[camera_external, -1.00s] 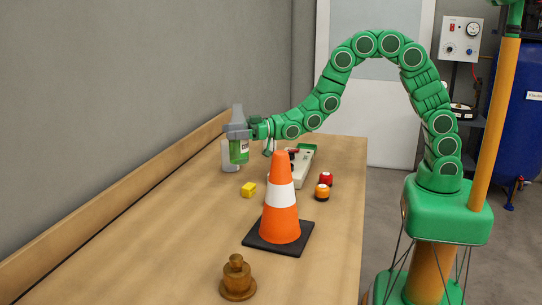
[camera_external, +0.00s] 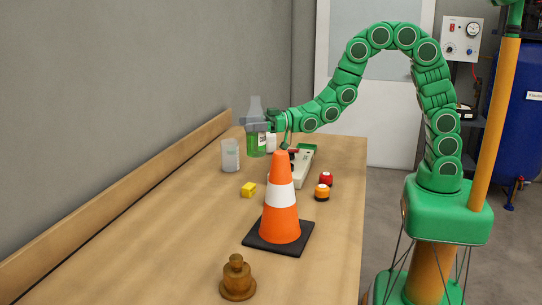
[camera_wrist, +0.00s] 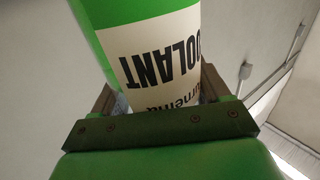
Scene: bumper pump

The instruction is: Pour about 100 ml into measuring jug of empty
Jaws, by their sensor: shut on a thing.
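My gripper (camera_external: 257,125) is shut around a clear bottle (camera_external: 257,145) with green liquid in its lower part. The bottle is upright in the external view, near the far end of the bench. In the wrist view the bottle (camera_wrist: 150,40) fills the jaws, and its pale label reads "COOLANT" upside down. The measuring jug (camera_external: 230,155), a translucent pale vessel, stands on the bench to the left of the bottle. It looks empty, though its inside is hard to make out. I cannot tell whether the bottle touches the bench.
An orange and white cone (camera_external: 281,205) stands mid-bench. A yellow block (camera_external: 248,189), red and orange round items (camera_external: 324,186), a pale device (camera_external: 304,166) and a brass weight (camera_external: 237,280) are around it. The bench's left front is clear.

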